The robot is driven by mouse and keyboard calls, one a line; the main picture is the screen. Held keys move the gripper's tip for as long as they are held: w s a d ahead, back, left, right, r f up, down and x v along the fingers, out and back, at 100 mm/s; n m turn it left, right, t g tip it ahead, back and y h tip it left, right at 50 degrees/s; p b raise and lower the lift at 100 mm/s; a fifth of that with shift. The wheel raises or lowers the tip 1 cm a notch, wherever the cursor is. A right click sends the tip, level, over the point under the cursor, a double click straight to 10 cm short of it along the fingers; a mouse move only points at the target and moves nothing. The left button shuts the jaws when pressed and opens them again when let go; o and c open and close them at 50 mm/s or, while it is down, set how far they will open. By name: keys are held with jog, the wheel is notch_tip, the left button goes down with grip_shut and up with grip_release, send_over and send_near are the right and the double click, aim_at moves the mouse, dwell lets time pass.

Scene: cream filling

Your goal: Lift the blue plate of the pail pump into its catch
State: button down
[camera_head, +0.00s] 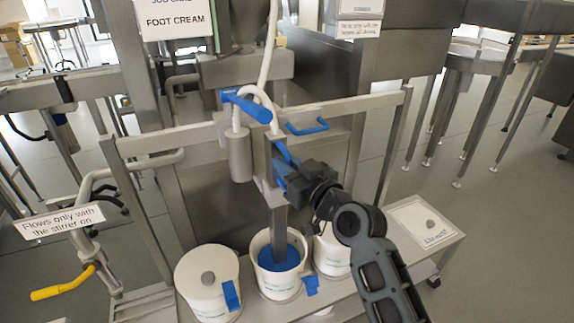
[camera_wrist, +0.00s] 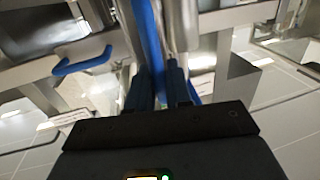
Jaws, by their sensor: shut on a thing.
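The blue plate (camera_head: 279,262) lies inside the open white middle pail (camera_head: 262,282), at the foot of the pump's grey column (camera_head: 280,218). The pail wall hides part of it. My gripper (camera_head: 284,180) is above this pail, beside the upper part of the column. It is shut on a blue bar (camera_head: 282,152) of the pump. In the wrist view, the blue bar (camera_wrist: 150,40) runs up from between the two dark fingers of my gripper (camera_wrist: 158,88). The fingers hide the gripped part. I cannot tell which part is the catch.
A lidded pail (camera_head: 195,270) stands left and another pail (camera_head: 330,255) right, partly behind my arm. A blue lever (camera_head: 247,106) and a blue handle (camera_head: 307,128) are above. A rail (camera_head: 370,103) crosses behind. A yellow-handled pipe (camera_head: 62,286) is at the left.

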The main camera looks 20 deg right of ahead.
notch_tip(320, 180, up, 16)
jog(key=p, duration=0.8)
jog(key=shift+f, duration=0.15)
jog(key=c, duration=1.4)
grip_release()
jog(key=shift+o, duration=0.9)
jog(key=shift+f, duration=0.1)
jog(key=s+d+b, duration=0.1)
jog(key=s, duration=0.6)
jog(key=shift+s+d+b, duration=0.3)
jog(key=shift+s, duration=0.05)
